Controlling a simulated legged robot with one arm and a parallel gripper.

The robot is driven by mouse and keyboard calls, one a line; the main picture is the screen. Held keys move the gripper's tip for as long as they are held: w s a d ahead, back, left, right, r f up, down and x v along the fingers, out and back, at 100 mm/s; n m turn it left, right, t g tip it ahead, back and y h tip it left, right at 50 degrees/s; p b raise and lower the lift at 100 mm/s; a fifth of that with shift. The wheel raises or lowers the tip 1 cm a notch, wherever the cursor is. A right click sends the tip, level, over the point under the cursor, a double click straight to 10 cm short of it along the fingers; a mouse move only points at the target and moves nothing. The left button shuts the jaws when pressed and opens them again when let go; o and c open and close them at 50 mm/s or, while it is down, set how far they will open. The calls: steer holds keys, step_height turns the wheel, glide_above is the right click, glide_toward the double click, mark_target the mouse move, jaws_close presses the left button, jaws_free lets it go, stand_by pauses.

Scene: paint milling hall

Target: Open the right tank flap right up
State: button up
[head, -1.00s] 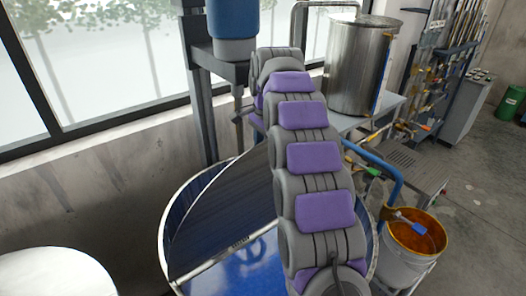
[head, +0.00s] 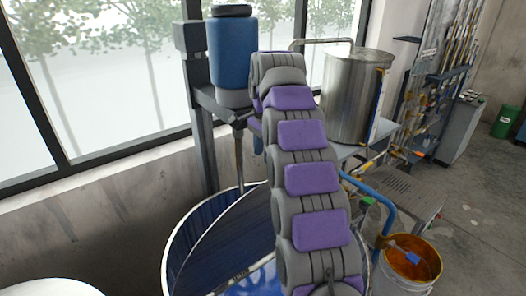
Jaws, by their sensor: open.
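The tank (head: 170,240) is a round vat with a pale metal rim at the bottom centre of the head view. A dark, half-round flap (head: 225,235) shows in it, tilted up from a straight edge that runs across the tank. Glossy blue (head: 258,284) shows in front of that edge. My arm, with purple pads, reaches up across the tank and hides its right part. I cannot tell whether this flap is the right one or how far it is raised. My gripper is not visible; it seems hidden behind my arm.
A blue mixer motor (head: 231,55) with a shaft hangs over the tank's back. A steel drum (head: 350,98) stands on a bench behind right. A bucket of orange paint (head: 408,272) and a blue pipe (head: 378,192) are right of the tank.

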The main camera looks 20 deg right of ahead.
steer(key=shift+r+p, duration=0.4)
steer(key=shift+r, duration=0.3)
steer(key=shift+c, duration=0.4)
steer(key=shift+s+d, duration=0.1)
steer(key=shift+d, duration=0.05)
steer(key=shift+c, duration=0.7)
steer(key=shift+t+y, duration=0.3)
steer(key=shift+t, duration=0.4)
steer(key=s+d, duration=0.1)
steer(key=s+d+r, duration=0.1)
steer(key=s+d, duration=0.1)
steer(key=s+d+r, duration=0.1)
steer(key=d, duration=0.1)
steer(key=shift+s+r, duration=0.15)
steer(key=shift+s, duration=0.1)
jaws_close()
steer(key=s+d+t, duration=0.2)
steer(key=s+d, duration=0.1)
steer(key=s, duration=0.4)
steer(key=w+a+f+p, duration=0.2)
steer(key=w+f, duration=0.4)
steer(key=f, duration=0.2)
steer(key=shift+a+f+y, duration=0.15)
steer(key=shift+f+y, duration=0.2)
steer(key=shift+y, duration=0.05)
